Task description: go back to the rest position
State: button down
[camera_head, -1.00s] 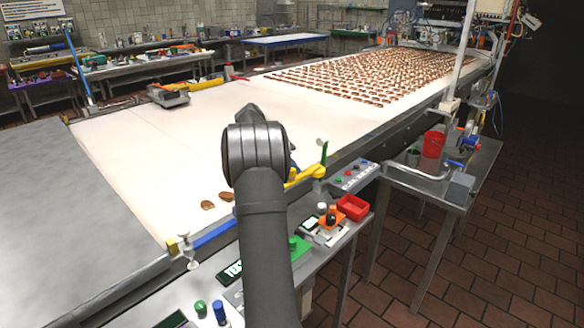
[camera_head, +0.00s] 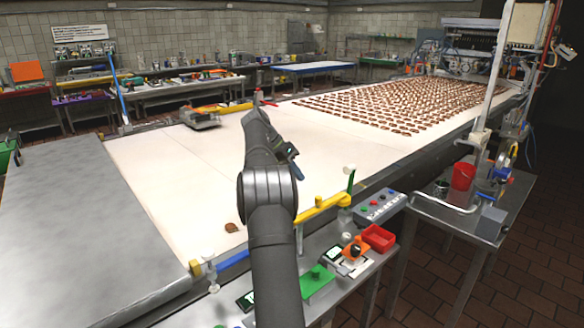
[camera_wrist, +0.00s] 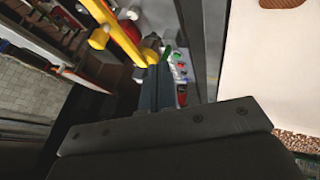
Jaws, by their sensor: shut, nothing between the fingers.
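My gripper (camera_head: 292,160) is mostly hidden behind my own arm in the head view, where only a small blue-grey part shows over the white conveyor belt (camera_head: 150,165). In the wrist view my gripper (camera_wrist: 157,72) has its narrow fingers together, with nothing seen between them. A brown cookie piece (camera_head: 231,227) lies on the near part of the belt, left of my arm. A brown piece (camera_wrist: 282,3) also shows at the top right of the wrist view.
A yellow bar (camera_head: 318,209) and a green lever (camera_head: 350,180) stand at the belt's near edge, right of my arm. A control box (camera_head: 380,205), a red tray (camera_head: 378,238) and a red bucket (camera_head: 463,176) are at the right. Many brown cookies (camera_head: 370,105) cover the far belt.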

jog(key=shift+v, duration=1.5)
jog(key=shift+f, duration=0.1)
jog(key=s+d+f, duration=0.3)
jog(key=d+f, duration=0.5)
jog(key=d, duration=0.1)
jog(key=shift+s, duration=0.2)
jog(key=shift+w+a, duration=0.1)
jog(key=shift+a, duration=0.05)
